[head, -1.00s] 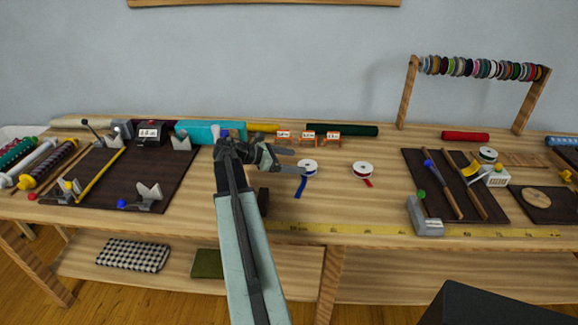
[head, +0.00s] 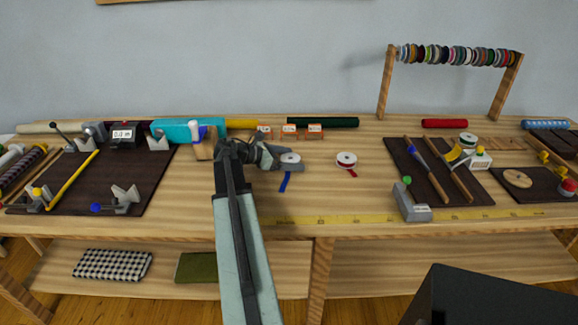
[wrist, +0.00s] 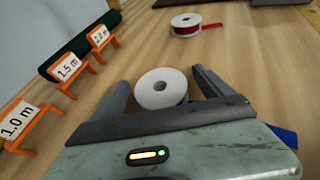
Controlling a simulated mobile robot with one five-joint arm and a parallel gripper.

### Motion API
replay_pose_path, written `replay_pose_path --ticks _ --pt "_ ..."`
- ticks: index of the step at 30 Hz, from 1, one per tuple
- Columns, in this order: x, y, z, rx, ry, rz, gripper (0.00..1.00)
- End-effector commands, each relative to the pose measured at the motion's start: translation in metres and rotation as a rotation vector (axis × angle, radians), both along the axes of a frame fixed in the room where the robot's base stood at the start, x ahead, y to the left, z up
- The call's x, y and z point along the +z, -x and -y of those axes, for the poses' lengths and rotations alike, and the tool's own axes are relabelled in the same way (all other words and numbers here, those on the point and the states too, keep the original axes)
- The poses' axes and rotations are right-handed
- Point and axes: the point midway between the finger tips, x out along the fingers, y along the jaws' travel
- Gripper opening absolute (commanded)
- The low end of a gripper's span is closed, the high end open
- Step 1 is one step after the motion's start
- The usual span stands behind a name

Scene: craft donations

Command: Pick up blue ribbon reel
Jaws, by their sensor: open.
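The blue ribbon reel (head: 290,158) is a white spool on the wooden table, with a blue ribbon tail hanging toward the front. In the wrist view its white top and dark centre hole (wrist: 161,88) show between the two fingers, and a bit of blue ribbon shows at the lower right. My gripper (head: 288,160) is open around the reel, one finger on each side. In the wrist view the fingers (wrist: 160,88) stand apart. Whether they touch the reel I cannot tell.
A red ribbon reel (head: 347,160) lies to the right, with its own spool (wrist: 186,22) ahead in the wrist view. Orange length signs (head: 289,131) stand behind the reel. A yellow measuring tape (head: 330,219) runs along the front edge. A dark board (head: 455,190) lies farther right.

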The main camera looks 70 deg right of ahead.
Motion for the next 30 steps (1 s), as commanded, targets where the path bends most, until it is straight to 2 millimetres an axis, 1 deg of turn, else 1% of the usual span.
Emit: replay_pose_path --ticks 4,5,6,8,9,11,17,21,26,30 --pt "0.001 -0.001 0.000 0.001 0.000 0.000 0.90" --pt "0.001 -0.001 0.000 0.001 0.000 0.000 0.82" --pt "0.001 -0.001 0.000 0.001 0.000 0.000 0.71" --pt "0.001 -0.001 0.000 0.001 0.000 0.000 0.54" --pt "0.001 -0.001 -0.001 0.001 0.000 0.000 0.43" --pt "0.001 -0.001 -0.001 0.001 0.000 0.000 0.26" --pt "0.001 -0.001 -0.001 0.002 0.000 0.000 0.26" --pt "0.006 -0.002 -0.001 0.003 0.000 0.000 0.26" --pt "0.022 -0.005 -0.002 0.007 0.000 0.000 0.26" --pt "0.044 -0.008 -0.004 0.012 0.000 0.000 0.26"
